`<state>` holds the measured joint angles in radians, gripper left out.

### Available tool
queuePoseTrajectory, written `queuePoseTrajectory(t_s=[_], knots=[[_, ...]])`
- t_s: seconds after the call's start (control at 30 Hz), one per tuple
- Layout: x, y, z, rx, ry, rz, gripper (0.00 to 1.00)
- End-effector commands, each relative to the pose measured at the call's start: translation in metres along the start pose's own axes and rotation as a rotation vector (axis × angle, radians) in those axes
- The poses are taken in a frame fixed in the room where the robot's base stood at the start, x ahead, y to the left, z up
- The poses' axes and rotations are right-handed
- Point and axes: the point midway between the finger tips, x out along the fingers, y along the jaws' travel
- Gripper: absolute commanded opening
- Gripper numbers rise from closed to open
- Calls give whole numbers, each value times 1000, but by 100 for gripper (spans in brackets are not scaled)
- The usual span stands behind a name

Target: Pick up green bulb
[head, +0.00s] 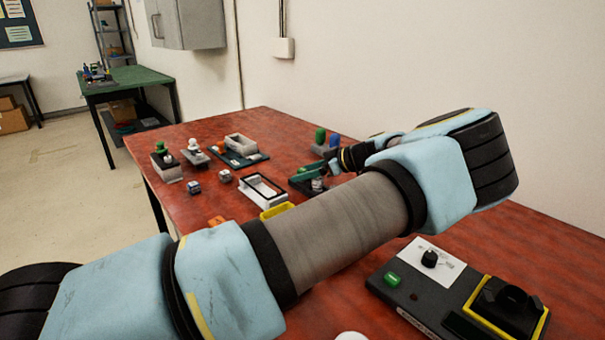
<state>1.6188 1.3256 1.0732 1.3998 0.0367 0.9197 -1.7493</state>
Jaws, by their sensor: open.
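Two green rounded pieces could be the green bulb, and I cannot tell which is meant. A tall green rounded piece (320,135) stands upright at the back of the red table, next to a blue one. A small green-topped piece (162,147) sits on a grey device at the table's far left. My gripper (328,167) is small in the head view, near the table's back middle, just in front of the tall green piece. It is open. Its fingertips are partly hidden by my own arm and overlap a dark device, so contact cannot be told.
A white box frame (264,188), a yellow tray (277,211) and small cubes (194,187) lie on the red table (215,285). A dark device with a green button (391,279) is at the front right. A wall (420,60) borders the table's back. My arm hides the middle.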

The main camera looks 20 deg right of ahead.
Motion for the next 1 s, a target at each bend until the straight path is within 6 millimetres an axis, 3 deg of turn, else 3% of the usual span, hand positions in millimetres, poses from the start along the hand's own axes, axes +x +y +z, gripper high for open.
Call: queuePoseTrajectory(t_s=[0.17,0.8,1.0], knots=[[0,0,1,0,0,1,73],[0,0,0,0,0,1,1],[0,0,0,0,0,1,0]])
